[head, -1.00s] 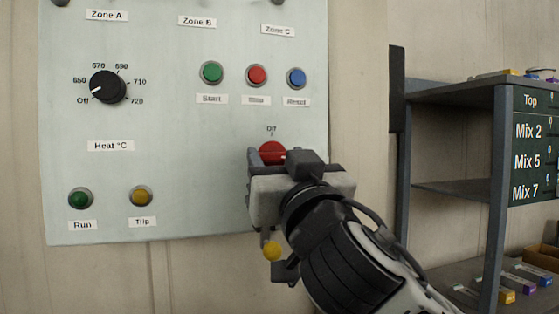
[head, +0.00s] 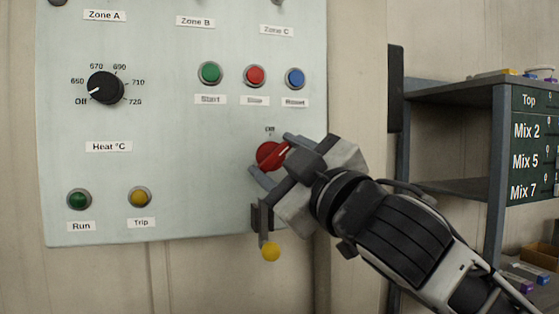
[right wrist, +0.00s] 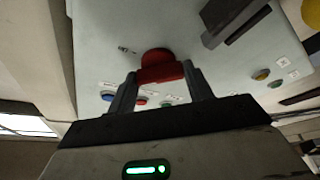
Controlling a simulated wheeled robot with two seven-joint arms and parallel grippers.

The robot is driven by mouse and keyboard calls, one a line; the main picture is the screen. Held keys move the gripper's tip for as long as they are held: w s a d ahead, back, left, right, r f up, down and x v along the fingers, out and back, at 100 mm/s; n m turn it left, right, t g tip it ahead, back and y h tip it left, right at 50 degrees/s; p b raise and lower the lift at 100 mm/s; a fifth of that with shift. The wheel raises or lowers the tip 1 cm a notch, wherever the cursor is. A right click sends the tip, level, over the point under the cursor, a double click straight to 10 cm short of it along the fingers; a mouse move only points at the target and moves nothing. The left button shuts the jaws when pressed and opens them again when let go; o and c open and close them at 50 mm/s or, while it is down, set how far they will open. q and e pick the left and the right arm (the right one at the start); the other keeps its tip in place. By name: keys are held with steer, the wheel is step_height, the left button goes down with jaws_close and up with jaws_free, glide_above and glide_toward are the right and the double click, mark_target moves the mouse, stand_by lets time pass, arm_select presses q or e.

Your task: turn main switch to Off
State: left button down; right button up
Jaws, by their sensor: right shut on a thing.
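The main switch is a red rotary knob (head: 268,154) low on the right side of the pale panel (head: 180,130). A small "Off" label (head: 270,130) sits above it. The knob's raised grip slants toward the upper right, away from the label. My right gripper (head: 276,160) is shut on the knob, with one finger above right and one below left. In the right wrist view the knob (right wrist: 160,66) sits between both fingertips. The lower part of the main switch is hidden by the gripper. My left gripper is not in view.
A lever with a yellow ball (head: 270,252) hangs just below my right gripper. Green, red and blue buttons (head: 255,75) are above the switch. A black heat dial (head: 105,88) is at left. A grey shelf (head: 450,92) stands at right.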

steer(key=n+g, duration=0.1)
steer(key=n, duration=0.1)
steer(key=n+g, duration=0.1)
steer(key=n, duration=0.2)
steer(key=shift+d+r+n+y, duration=0.1)
steer(key=shift+r+n+y, duration=0.05)
steer(key=shift+n+y, duration=0.15)
steer(key=n+g, duration=0.1)
steer(key=n, duration=0.3)
steer(key=shift+n+g+h, duration=0.4)
steer(key=o, duration=1)
steer(key=shift+s+d, duration=0.25)
arm_select(q)
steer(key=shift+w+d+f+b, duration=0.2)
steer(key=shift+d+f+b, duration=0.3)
steer(key=shift+b, duration=1.1)
arm_select(e)
steer(key=shift+v, duration=7.6)
